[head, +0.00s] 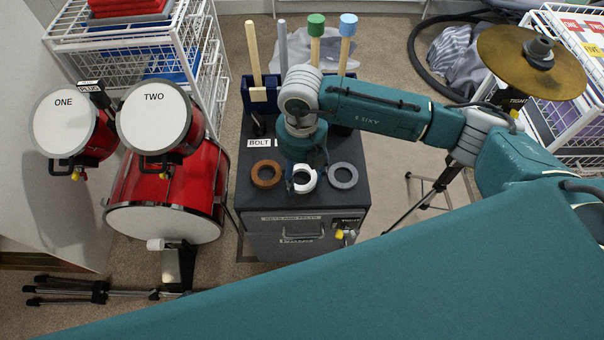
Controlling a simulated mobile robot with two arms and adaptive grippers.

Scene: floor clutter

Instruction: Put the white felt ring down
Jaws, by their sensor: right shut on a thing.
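The white felt ring (304,179) is at the top of the dark cabinet (310,205), between a brown ring (266,174) on its left and a grey ring (343,176) on its right. My right gripper (298,182) points down from above and is shut on the white ring, with a dark finger showing at the ring's left side. I cannot tell whether the ring touches the cabinet top. My gripper's body hides part of the top behind the ring. My left gripper is not in view.
Upright sticks and mallets (316,40) stand in a dark holder behind my right gripper. Red drums (165,190) stand close on the left. A cymbal (530,62) is at the upper right. The cabinet's front strip is clear.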

